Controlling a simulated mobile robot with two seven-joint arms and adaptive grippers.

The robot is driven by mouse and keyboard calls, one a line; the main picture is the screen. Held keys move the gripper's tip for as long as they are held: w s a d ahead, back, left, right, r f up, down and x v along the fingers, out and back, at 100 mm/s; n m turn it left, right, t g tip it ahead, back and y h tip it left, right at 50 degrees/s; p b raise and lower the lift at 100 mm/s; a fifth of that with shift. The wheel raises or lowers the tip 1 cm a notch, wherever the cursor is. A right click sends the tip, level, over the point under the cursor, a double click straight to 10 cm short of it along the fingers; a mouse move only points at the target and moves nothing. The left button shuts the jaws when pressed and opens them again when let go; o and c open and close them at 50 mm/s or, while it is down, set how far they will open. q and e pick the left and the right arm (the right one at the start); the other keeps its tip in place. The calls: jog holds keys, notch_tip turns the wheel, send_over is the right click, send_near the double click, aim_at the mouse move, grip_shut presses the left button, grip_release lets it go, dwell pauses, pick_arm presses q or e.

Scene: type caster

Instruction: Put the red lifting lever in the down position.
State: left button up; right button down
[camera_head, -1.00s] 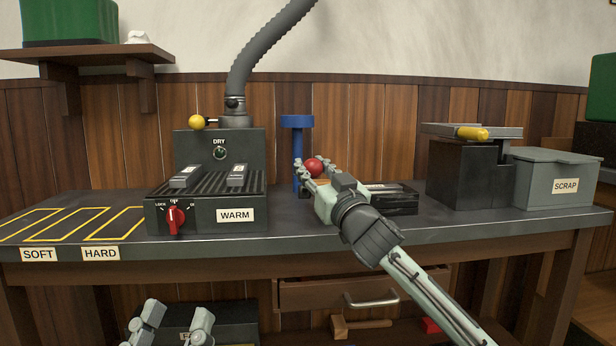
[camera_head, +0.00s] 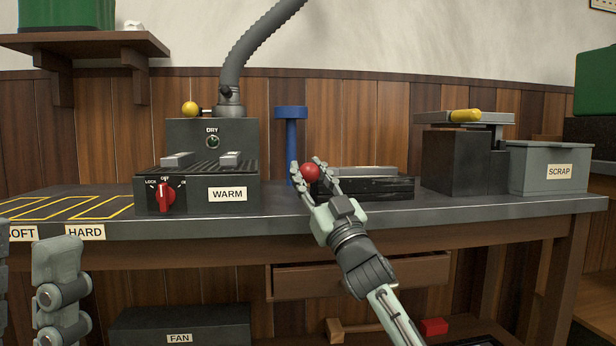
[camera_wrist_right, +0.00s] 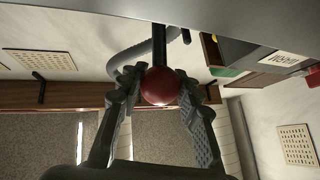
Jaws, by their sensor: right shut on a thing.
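The red lifting lever shows as a round red knob (camera_head: 310,172) in front of the black low press-like box (camera_head: 365,188) on the bench. My right gripper (camera_head: 309,170) has its two fingers around the knob, one on each side. In the right wrist view the knob (camera_wrist_right: 160,86) sits between the finger pads (camera_wrist_right: 160,95), with a dark rod running up from it. The lever's exact angle is hard to tell.
A blue post (camera_head: 291,140) stands just left of the knob. The dark heater unit (camera_head: 212,135) with a red dial (camera_head: 165,196) is left of it. A grey scrap bin (camera_head: 545,170) is at the right. A drawer (camera_head: 360,273) under the bench is slightly open.

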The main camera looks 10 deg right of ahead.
notch_tip(320, 180, down, 3)
jog(key=shift+s+r+n+t+y, duration=0.15)
jog(key=shift+n+t+y, duration=0.35)
jog(key=shift+y, duration=0.4)
jog(key=shift+s+f+n+y, duration=0.1)
jog(key=shift+f+n+y, duration=0.5)
jog(key=shift+f, duration=0.15)
jog(key=c, duration=1)
grip_release()
jog(key=v, duration=0.7)
jog(key=shift+s+f, duration=0.1)
jog(key=shift+f, duration=0.1)
jog(key=shift+d, duration=0.1)
